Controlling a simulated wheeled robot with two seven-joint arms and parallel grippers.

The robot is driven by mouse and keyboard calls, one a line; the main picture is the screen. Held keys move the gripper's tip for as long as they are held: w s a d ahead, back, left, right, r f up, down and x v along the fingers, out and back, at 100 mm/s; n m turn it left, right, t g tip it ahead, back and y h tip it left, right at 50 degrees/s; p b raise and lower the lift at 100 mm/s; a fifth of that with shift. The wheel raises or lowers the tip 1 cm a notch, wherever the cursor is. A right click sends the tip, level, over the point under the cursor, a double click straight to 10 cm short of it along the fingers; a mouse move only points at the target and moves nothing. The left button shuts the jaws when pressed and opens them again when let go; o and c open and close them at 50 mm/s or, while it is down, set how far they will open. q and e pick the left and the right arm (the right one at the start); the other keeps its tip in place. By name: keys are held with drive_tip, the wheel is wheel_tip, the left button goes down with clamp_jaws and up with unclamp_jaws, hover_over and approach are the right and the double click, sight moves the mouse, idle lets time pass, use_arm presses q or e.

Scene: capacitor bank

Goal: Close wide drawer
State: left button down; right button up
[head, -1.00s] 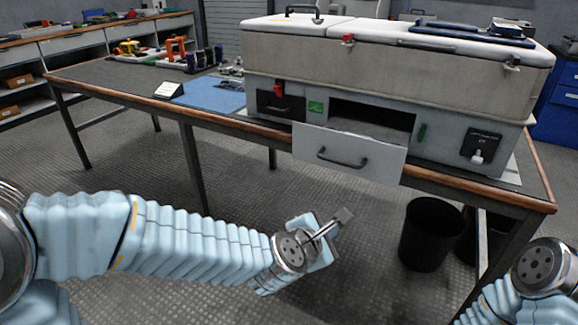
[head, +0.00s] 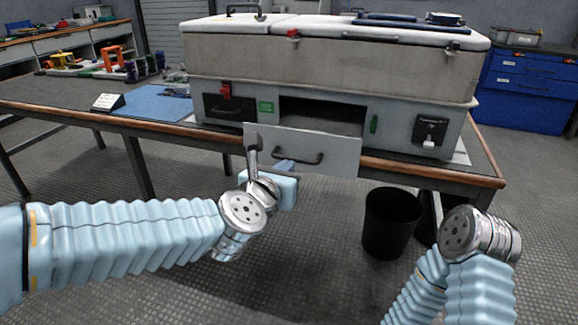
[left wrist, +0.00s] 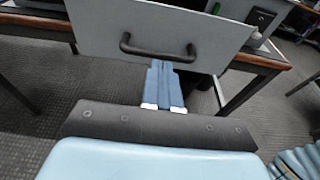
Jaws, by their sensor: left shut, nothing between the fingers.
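The wide drawer (head: 335,150) stands pulled out from the grey cabinet (head: 386,118), its pale front panel in front of a dark opening. Its dark bar handle (head: 300,159) is on the front; the drawer front (left wrist: 215,40) and handle (left wrist: 160,52) also show in the left wrist view. My left gripper (head: 285,165) is just in front of and below the handle. In the left wrist view its blue fingers (left wrist: 163,85) are together and empty, their tips close under the handle. I cannot tell whether they touch the drawer. My right arm shows at lower right, but its gripper is not visible.
The cabinet stands on a wooden-edged table (head: 470,178). A small dark drawer (head: 226,108) with a red tag is at its left. A blue mat (head: 152,104) and a small sign (head: 108,102) lie to the left. A black bin (head: 391,225) stands on the floor below.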

use_arm(q)
drive_tip(key=x, duration=0.2)
drive_tip(key=shift+w+d, duration=0.15)
drive_tip(key=shift+w, duration=0.15)
use_arm(e)
drive_tip(key=shift+r, duration=0.15)
